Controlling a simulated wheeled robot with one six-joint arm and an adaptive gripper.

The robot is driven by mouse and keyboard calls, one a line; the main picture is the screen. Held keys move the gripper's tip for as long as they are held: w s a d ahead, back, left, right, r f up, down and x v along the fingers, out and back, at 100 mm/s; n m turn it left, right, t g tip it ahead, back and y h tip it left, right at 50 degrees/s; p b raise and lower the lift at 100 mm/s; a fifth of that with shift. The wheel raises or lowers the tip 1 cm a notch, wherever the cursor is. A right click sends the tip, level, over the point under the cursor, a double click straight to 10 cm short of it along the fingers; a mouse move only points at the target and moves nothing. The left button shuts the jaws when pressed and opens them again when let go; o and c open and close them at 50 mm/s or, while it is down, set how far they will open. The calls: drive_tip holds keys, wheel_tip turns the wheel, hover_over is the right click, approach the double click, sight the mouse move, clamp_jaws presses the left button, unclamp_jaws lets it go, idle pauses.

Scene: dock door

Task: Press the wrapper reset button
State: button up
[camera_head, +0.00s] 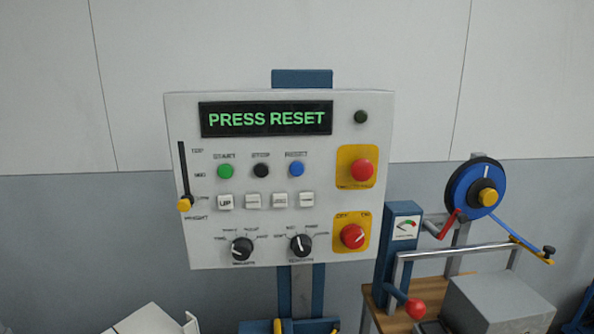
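The blue reset button (297,169) sits under the label RESET on a light grey control panel (350,110) in the head view. It is the rightmost of three round buttons in a row. The green start button (225,171) and the black stop button (261,170) are to its left. The panel's display (266,119) reads PRESS RESET in green. My gripper is not in view, and nothing covers the blue button.
Red knobs on yellow plates (362,169) (352,236) are right of the buttons. White square keys (252,201) and two black dials (301,245) lie below. A yellow slider (184,204) is at left. A strapping stand with a blue reel (474,188) stands at right.

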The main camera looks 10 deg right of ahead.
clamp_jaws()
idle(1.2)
